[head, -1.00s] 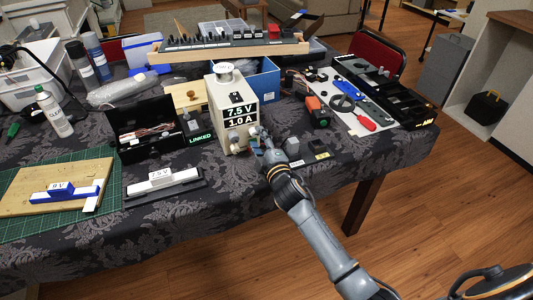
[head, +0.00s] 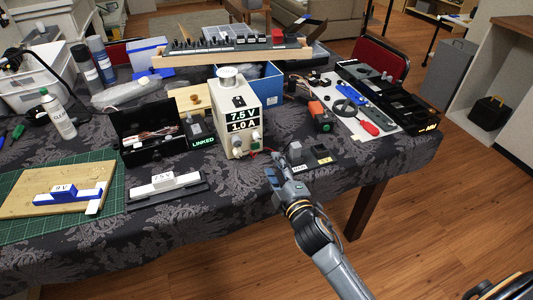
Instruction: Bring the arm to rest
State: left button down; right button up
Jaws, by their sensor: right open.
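My right arm reaches in from the bottom right, and its gripper (head: 274,162) hangs over the table's front part, just right of and in front of the cream power supply (head: 238,118). The supply's display reads 7.5 V and 1.0 A, and knobs show on its lower front. The gripper is apart from the supply. Its jaws are small in the view, and nothing shows held in them. A thin red wire (head: 262,151) lies between the supply and the gripper. My left gripper is not in view.
A small grey block (head: 295,149) and dark labelled pads (head: 321,154) sit just right of the gripper. A black box marked LINKED (head: 150,138), a 7.5 V bar (head: 166,187) and a 9 V board (head: 62,192) lie left. Bare floor (head: 440,215) is at right.

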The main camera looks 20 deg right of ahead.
jog(key=s+d+f+m+g+h, duration=0.25)
jog(key=s+f+m+g, duration=0.55)
jog(key=s, duration=0.5)
jog(key=s+a+f+m+g+y, duration=0.1)
jog(key=s+f+m+g, duration=0.15)
jog(key=s, duration=0.65)
jog(key=s+a+f+m+g+y, duration=0.15)
jog(key=s+g, duration=0.25)
jog(key=s, duration=0.5)
notch_tip(320, 180, down, 23)
jog(key=p, duration=0.2)
jog(key=s+d+f+g+p, duration=0.2)
jog(key=s+d+f, duration=0.1)
jog(key=s+f, duration=1.1)
jog(key=s, duration=0.3)
jog(key=shift+s+f+h, duration=0.25)
jog(key=shift+f+h, duration=0.05)
